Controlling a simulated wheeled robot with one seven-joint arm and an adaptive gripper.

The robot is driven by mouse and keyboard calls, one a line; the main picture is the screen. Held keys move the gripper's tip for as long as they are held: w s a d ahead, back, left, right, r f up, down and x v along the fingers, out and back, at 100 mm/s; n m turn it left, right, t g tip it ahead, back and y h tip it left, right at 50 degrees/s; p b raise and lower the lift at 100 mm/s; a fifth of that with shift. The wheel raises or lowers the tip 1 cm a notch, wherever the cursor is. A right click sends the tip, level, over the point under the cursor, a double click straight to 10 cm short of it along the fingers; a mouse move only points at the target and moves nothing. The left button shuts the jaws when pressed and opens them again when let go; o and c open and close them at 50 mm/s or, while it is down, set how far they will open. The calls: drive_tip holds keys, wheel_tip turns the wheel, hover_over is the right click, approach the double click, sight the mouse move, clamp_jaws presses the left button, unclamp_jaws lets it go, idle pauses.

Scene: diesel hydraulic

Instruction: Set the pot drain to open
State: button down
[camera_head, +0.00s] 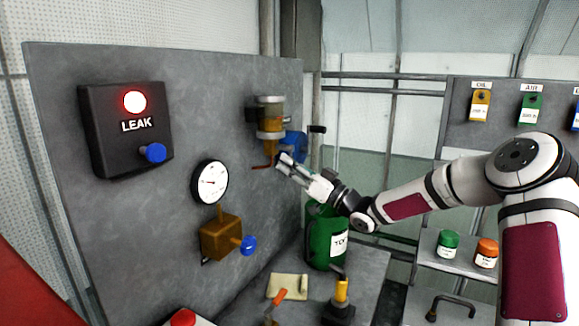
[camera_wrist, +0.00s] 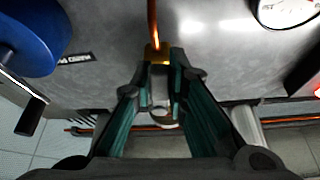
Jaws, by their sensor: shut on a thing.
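The pot (camera_head: 270,125) is a clear bowl of amber liquid with a grey cap, mounted high on the grey panel. A red-orange drain part (camera_head: 262,167) sticks out to the left below it. My gripper (camera_head: 283,160) is just under the pot, its fingertips close to the drain. In the wrist view my gripper (camera_wrist: 160,68) is closed on a small brass drain piece (camera_wrist: 155,53) at the end of a copper-coloured tube (camera_wrist: 152,25). The fingers hide part of the piece, so I cannot tell the drain's setting.
A blue wheel (camera_wrist: 28,38) stands close left of my gripper in the wrist view; a gauge (camera_head: 210,182) is on the panel. A LEAK box (camera_head: 125,128) with a lit red lamp is further left. A green bottle (camera_head: 328,238) stands below my wrist.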

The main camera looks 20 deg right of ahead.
drive_tip(key=shift+d, duration=0.1)
drive_tip(key=c, duration=1.6)
unclamp_jaws()
drive_tip(key=shift+o, duration=0.2)
drive_tip(key=v, duration=1.2)
